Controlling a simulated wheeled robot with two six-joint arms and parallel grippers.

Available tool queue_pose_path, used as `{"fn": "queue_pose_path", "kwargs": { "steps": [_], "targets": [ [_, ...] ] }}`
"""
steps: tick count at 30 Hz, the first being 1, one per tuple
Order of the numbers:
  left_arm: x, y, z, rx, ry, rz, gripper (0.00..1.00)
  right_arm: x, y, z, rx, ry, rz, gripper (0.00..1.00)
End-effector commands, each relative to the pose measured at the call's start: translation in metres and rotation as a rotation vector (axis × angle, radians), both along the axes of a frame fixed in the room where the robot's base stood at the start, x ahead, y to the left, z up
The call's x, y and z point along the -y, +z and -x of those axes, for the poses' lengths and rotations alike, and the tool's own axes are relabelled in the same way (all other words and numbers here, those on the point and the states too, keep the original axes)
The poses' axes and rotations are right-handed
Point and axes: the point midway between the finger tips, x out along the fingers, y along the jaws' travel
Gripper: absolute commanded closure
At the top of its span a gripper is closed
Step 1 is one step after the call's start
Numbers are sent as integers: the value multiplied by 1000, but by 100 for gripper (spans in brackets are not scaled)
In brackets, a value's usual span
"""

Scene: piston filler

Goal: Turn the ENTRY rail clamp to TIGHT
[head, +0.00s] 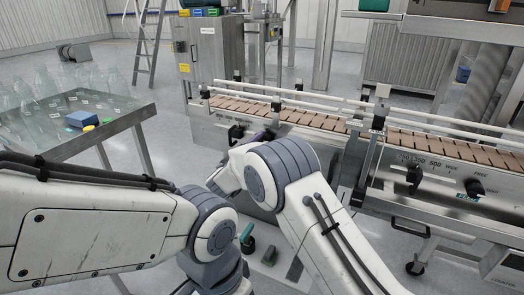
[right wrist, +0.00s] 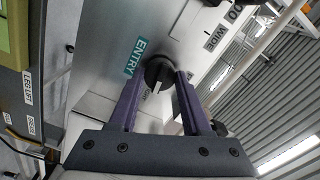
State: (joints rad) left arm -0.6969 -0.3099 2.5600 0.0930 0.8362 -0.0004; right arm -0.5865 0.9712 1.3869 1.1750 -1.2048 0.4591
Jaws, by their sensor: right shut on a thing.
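The ENTRY rail clamp is a round black knob (right wrist: 158,72) with a pale pointer line, on a grey metal panel beside the teal ENTRY label (right wrist: 135,57). In the right wrist view my right gripper (right wrist: 160,80) has its two purple fingers on either side of the knob, shut on it. A small label at the knob is partly covered, and I cannot read the setting. In the head view my right arm hides most of the right gripper (head: 263,137) at the conveyor's front. My left arm crosses the lower left, and its gripper is not visible.
The conveyor (head: 340,122) with brown slats and white guide rails runs to the right. Other black knobs (head: 414,176) sit on its front panel, one near a FREE label. A steel table (head: 130,118) with clear bottles and a blue block stands at left.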

Motion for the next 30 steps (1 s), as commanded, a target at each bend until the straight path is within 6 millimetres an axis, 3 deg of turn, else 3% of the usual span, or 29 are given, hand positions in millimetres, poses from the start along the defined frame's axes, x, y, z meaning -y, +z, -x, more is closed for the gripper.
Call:
{"fn": "queue_pose_path", "kwargs": {
  "steps": [9,26,27,29,30],
  "targets": [
    [0,-18,0,0,0,0,55,-1,-3,0,53,2,-114,100],
    [0,-20,0,0,0,0,55,-1,-1,0,66,2,-143,100],
    [0,-20,0,0,0,0,55,-1,-1,0,66,2,-143,44],
    [0,-20,0,0,0,0,55,-1,-1,0,65,2,-142,22],
    [0,-20,0,0,0,0,55,-1,-1,0,65,2,-142,22]
  ]
}}
